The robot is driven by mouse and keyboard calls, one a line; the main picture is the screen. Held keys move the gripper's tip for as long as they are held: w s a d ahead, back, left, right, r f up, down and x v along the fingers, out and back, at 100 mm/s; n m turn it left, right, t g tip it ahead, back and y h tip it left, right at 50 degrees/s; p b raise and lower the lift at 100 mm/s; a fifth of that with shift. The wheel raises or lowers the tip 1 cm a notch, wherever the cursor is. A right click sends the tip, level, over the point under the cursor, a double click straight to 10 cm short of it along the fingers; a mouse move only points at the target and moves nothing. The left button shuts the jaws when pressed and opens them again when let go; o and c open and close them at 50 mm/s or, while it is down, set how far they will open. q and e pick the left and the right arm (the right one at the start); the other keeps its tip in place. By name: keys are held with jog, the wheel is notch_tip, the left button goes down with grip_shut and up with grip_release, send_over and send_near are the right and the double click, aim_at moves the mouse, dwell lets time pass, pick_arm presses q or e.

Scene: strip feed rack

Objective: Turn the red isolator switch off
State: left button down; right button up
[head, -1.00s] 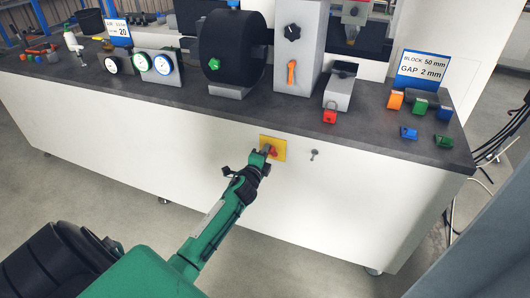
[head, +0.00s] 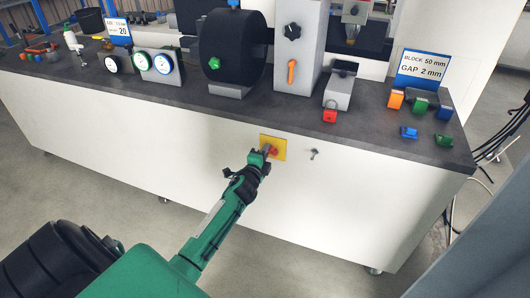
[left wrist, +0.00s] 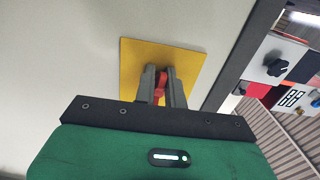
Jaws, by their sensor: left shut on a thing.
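The red isolator switch (head: 274,151) sits on a yellow plate (head: 281,144) on the white front panel of the bench. It also shows in the left wrist view as a red handle (left wrist: 161,84) in the middle of the yellow plate (left wrist: 188,62). My left gripper (head: 267,151) is at the plate and shut on the red handle, with one finger on each side of it. The fingers (left wrist: 161,88) hide part of the handle. My right gripper is not in view.
A small key-like fitting (head: 314,153) sticks out of the panel right of the plate. The panel around the plate is clear.

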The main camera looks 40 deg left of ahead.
pick_arm(q)
jog(key=shift+d+f, duration=0.3)
jog(key=c, duration=1.6)
grip_release()
jog(key=shift+o, duration=0.2)
jog(key=shift+r, duration=0.15)
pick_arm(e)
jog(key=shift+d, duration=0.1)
pick_arm(q)
jog(key=shift+s+a, duration=0.1)
